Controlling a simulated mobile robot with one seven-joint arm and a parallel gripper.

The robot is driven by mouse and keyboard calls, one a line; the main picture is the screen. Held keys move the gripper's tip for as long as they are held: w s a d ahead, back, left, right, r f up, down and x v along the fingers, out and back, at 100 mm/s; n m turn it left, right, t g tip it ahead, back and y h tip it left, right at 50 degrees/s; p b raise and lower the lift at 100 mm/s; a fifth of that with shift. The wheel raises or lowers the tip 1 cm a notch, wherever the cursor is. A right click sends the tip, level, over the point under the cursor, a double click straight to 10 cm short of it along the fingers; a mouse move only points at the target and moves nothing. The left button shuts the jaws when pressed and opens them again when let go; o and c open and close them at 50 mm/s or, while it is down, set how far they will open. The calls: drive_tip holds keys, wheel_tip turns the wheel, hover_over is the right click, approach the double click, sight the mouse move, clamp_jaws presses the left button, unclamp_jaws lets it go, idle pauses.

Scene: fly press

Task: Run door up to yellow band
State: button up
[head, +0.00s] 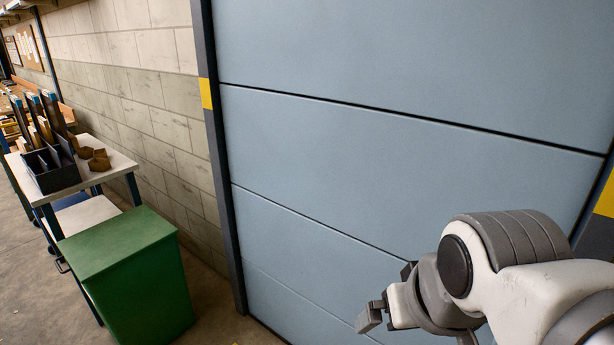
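The door (400,165) is a large light-blue panelled door with dark seams, filling the middle and right of the head view. Its panels run down to near the floor at the lower left; its lower right part is hidden behind my arm. A yellow band (206,93) marks the dark left door post (222,170). A second yellow band (605,197) shows on the right post at the picture's edge. My gripper (372,312) is at the lower right, in front of the lower door panels. Its fingers are only partly visible, so its opening is unclear. No handle is visible.
A green bin (130,275) stands left of the door. Behind it is a white-topped table (115,162) with a dark divided box (52,168) and brown pieces. A block wall (150,100) runs behind them. A strip of floor is clear between bin and door.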

idle(0.4)
clamp_jaws()
idle(0.4)
idle(1.2)
